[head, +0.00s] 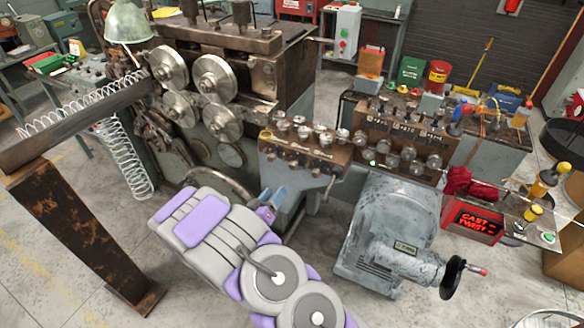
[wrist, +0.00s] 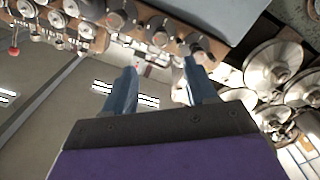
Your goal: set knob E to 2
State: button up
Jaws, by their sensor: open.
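My gripper (head: 273,191) is open and empty, in front of and below the brown knob panel (head: 290,153) of the nearer console. In the wrist view its two blue-grey fingers (wrist: 160,63) stand apart with nothing between them. Several round metal knobs (head: 303,132) sit along that panel. A second brown panel (head: 427,144) with more knobs (head: 408,153) stands to its right. In the wrist view a row of knobs (wrist: 160,38) runs across the top, beyond the fingertips and apart from them. The letters and scale marks are too small to read, so I cannot tell which knob is E.
Large steel rollers (head: 214,78) stand behind left, with a coiled spring (head: 125,160) and a rusty beam (head: 85,235). A grey motor housing (head: 385,235) with a black handwheel (head: 453,278) stands right.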

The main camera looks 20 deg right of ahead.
aim_at(292, 168)
jog(key=b+x, duration=0.1)
jog(key=x, duration=1.3)
jog(key=shift+w+d+b, duration=0.15)
jog(key=shift+w+b, duration=0.15)
jog(key=shift+b, duration=0.05)
jog(key=c, duration=1.1)
